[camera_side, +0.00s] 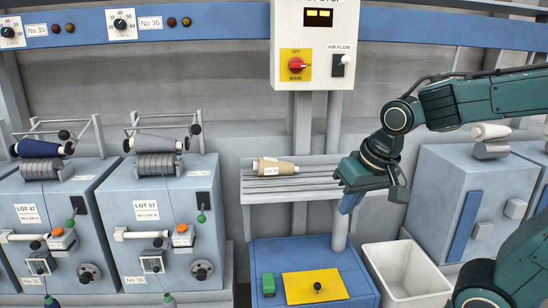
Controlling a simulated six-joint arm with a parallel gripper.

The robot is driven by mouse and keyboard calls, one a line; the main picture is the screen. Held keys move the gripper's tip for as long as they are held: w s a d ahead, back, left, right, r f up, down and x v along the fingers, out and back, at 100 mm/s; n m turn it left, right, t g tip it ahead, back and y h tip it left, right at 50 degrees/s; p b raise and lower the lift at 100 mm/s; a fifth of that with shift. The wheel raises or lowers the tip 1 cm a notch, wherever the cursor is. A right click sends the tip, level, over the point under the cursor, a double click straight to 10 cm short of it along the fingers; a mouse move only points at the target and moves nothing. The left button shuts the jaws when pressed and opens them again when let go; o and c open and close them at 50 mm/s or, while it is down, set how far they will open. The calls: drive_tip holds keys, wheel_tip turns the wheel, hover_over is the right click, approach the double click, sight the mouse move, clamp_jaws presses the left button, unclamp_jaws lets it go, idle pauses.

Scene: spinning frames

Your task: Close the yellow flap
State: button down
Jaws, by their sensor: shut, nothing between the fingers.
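The yellow flap (315,287) lies on top of the blue box (343,257) at the lower middle. It has a black knob (318,287) near its middle. The flap looks flat, but I cannot tell whether it is fully closed. My gripper (346,212) points down above the right part of the blue box, above and to the right of the flap. Its blue fingers are together and empty, apart from the flap.
A green switch (268,284) sits left of the flap. A slatted shelf (262,196) carries a tan bobbin (279,167). A white bin (405,275) stands to the right. Spinning units (160,205) stand at left.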

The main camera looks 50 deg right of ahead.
drive_tip(key=w+d+f+m+g, duration=0.4)
drive_tip(key=w+d+f+m, duration=0.65)
drive_tip(key=w+m, duration=0.3)
drive_tip(key=w+d+f+m+g, duration=0.1)
drive_tip(key=d+f+m, duration=0.3)
drive_tip(key=f, duration=0.6)
drive_tip(key=w+d+f+m+g+y, duration=0.1)
drive_tip(key=d+f+m, duration=0.3)
drive_tip(key=f, duration=0.7)
drive_tip(key=shift+d+m, duration=0.15)
drive_tip(key=shift+m, duration=1)
drive_tip(key=shift+w, duration=0.1)
drive_tip(key=shift+s+a+f, duration=0.1)
drive_tip(key=shift+s+f, duration=0.2)
drive_tip(key=shift+f, duration=1.35)
drive_tip(key=shift+s+a+f, duration=0.1)
drive_tip(key=shift+s+f, duration=0.15)
drive_tip(key=shift+f, duration=1.35)
drive_tip(key=shift+s+a+f, duration=0.1)
drive_tip(key=shift+s+f, duration=0.2)
drive_tip(key=shift+f, duration=1.35)
